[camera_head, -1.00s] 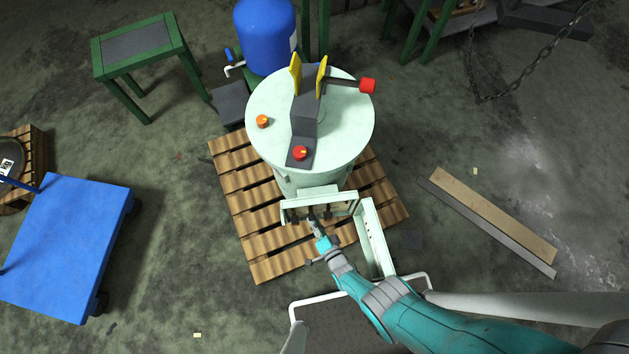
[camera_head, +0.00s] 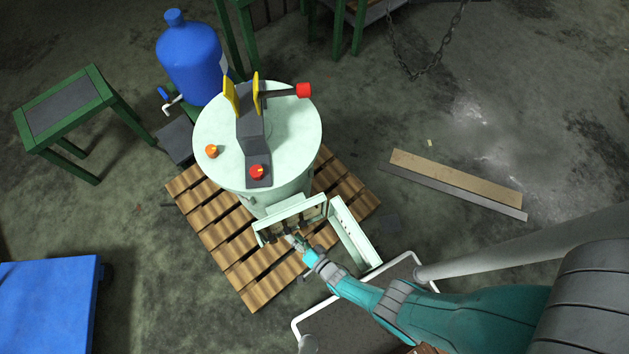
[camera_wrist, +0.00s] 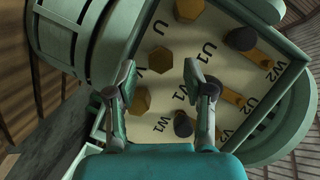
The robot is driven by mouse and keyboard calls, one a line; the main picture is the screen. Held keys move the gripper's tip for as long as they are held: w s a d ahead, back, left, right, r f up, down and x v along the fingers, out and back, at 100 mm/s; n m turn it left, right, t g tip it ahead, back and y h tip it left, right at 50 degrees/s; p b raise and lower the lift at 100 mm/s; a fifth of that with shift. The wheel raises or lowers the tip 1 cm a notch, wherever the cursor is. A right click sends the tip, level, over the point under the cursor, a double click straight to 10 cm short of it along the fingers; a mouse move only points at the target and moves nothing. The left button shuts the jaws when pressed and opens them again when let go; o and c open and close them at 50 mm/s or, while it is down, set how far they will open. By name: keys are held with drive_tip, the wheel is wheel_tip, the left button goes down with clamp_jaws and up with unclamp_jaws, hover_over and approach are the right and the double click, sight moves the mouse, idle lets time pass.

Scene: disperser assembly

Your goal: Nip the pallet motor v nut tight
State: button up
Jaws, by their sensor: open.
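The pale green motor terminal box shows its open front, with a cream board (camera_wrist: 215,30), in the wrist view. Several brass hex nuts sit on the board. One nut (camera_wrist: 160,60) lies between and beyond my open fingertips in the picture; contact cannot be told. Other brass nuts are above it (camera_wrist: 188,10) and below left (camera_wrist: 139,101). My gripper (camera_wrist: 160,74) is open and empty. In the head view my gripper (camera_head: 295,240) is at the box frame (camera_head: 290,217).
The pale green tank (camera_head: 285,130) stands on a wooden pallet (camera_head: 240,270). Dark round terminals (camera_wrist: 240,38) and brass strips fill the board's right side. A blue cart (camera_head: 45,300) stands left; planks (camera_head: 455,178) lie right.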

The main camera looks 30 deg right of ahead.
drive_tip(key=v, duration=1)
drive_tip(key=shift+s, duration=0.1)
idle(0.4)
